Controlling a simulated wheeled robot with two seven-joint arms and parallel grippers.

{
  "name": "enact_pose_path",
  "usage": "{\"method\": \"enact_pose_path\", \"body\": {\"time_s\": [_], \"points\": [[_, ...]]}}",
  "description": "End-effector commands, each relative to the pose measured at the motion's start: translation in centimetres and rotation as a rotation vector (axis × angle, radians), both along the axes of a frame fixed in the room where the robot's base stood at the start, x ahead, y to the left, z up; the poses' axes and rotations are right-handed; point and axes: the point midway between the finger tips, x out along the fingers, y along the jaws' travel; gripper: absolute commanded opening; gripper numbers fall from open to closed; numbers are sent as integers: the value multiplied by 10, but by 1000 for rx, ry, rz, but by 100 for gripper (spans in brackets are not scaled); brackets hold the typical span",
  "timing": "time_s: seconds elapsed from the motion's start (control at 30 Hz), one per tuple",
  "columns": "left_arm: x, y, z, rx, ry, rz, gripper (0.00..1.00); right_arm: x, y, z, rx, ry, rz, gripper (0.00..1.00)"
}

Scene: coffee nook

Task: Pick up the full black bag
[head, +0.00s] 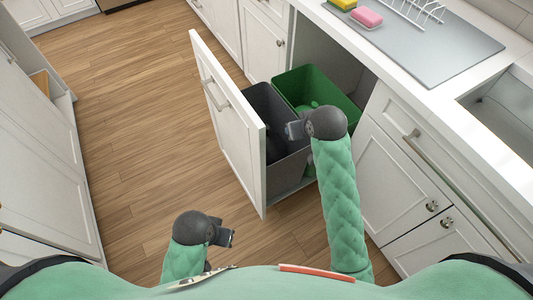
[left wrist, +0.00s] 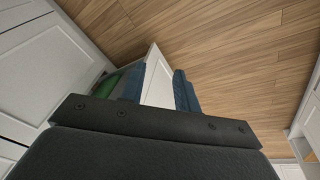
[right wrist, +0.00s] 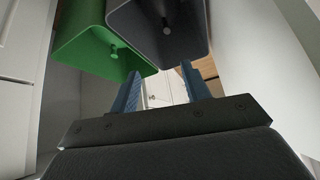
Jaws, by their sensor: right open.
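The black bag (head: 273,142) sits inside the grey bin (head: 294,168) of the pulled-out cabinet unit, mostly hidden by the bin walls, door panel and my right gripper. My right gripper (head: 291,130) is over the grey bin, its fingers directed left. In the right wrist view its fingers (right wrist: 161,78) are apart with nothing between them, and the grey bin (right wrist: 190,45) is just beyond. A small knob-like shape (right wrist: 167,27) shows on the dark bin area. My left gripper (head: 231,238) is low over the floor, away from the bins; its fingers (left wrist: 159,85) are apart and empty.
A green bin (head: 350,109) with green contents stands behind the grey bin. The white door panel (head: 230,120) with its handle stands left of the bins. Counter (head: 400,70) and closed cabinets (head: 400,150) line the right. The wood floor (head: 140,120) is clear.

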Motion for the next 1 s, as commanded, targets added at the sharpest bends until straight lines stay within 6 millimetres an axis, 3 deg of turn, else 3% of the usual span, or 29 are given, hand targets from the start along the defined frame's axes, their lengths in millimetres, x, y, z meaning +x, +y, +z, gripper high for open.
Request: {"method": "enact_pose_path", "body": {"time_s": [0.03, 0.33, 0.57, 0.7, 0.8, 1.0], "points": [[-1, -2, -6, -2, 3, -3, 32, 19, 6, 2, -2, -12, 7, 47], [-1, -13, -29, -18, 4, -20, 32, 118, 42, 8, -28, -18, 40, 47], [1, -25, -48, -41, -13, -34, 32, 193, 73, -7, -30, 59, 8, 47], [4, -34, -59, -62, -36, -39, 32, 230, 89, -36, -26, 155, -59, 47], [6, -41, -65, -78, -52, -42, 32, 243, 97, -67, -22, 237, -125, 47], [12, -51, -71, -105, -89, -41, 32, 240, 102, -146, -21, 415, -276, 47]]}}
